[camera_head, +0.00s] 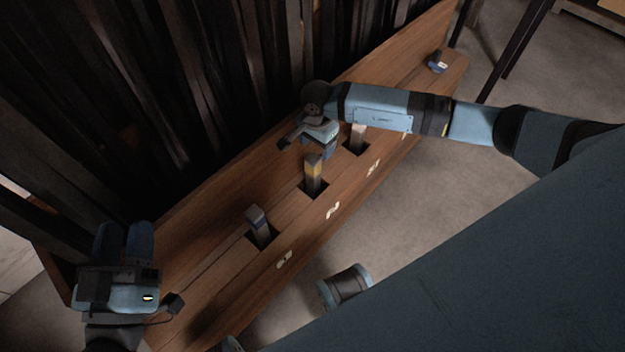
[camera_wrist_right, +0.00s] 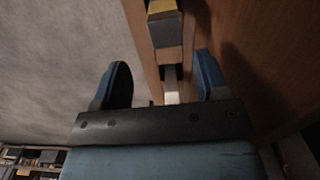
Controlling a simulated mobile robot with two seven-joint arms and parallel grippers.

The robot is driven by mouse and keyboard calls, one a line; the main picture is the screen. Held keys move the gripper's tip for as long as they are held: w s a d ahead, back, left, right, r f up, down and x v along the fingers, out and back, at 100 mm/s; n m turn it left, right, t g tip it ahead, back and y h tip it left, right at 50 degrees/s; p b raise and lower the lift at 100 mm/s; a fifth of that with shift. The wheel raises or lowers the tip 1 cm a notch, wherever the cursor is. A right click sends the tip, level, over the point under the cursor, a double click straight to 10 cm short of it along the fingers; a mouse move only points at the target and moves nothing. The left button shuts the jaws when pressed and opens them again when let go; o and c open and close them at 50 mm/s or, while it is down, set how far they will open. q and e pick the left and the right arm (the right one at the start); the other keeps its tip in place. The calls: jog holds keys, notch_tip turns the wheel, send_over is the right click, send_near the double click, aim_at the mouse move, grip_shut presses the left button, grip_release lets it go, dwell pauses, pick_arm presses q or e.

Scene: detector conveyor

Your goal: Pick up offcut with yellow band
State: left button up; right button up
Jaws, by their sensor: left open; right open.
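The offcut with yellow band (camera_head: 313,172) stands upright in a square slot of the wooden bench, in the middle of a row. It also shows in the right wrist view (camera_wrist_right: 163,10), at the top, with its yellow band and a grey part. My right gripper (camera_head: 328,152) is just behind and right of it in the head view, open. In the right wrist view its two fingers (camera_wrist_right: 162,85) are spread wide, with the offcut ahead between their lines and nothing gripped. My left gripper (camera_head: 125,238) is open and empty at the bench's near left end.
An offcut with a dark blue band (camera_head: 259,226) stands in the slot to the left. Another offcut (camera_head: 357,138) stands in the slot to the right, beneath my right arm. A small blue object (camera_head: 437,66) sits at the bench's far end. Dark hanging strips (camera_head: 200,90) line the back.

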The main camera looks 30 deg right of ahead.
aim_at(316, 158)
notch_tip(316, 158, down, 5)
jog(key=shift+a+r+b, duration=0.1)
jog(key=shift+r+b, duration=0.05)
jog(key=shift+b, duration=0.3)
jog(key=f, duration=0.1)
jog(key=f+b, duration=0.1)
jog(key=f, duration=0.1)
jog(key=f+b, duration=0.1)
jog(key=f, duration=0.1)
jog(key=shift+w+a+f, duration=0.1)
jog(key=shift+w+a, duration=0.1)
jog(key=shift+a, duration=0.1)
pick_arm(q)
jog(key=shift+g, duration=0.8)
jog(key=f, duration=0.4)
jog(key=shift+w+d+f, duration=0.1)
jog(key=shift+w+d, duration=0.05)
jog(key=shift+d, duration=0.15)
pick_arm(e)
grip_shut()
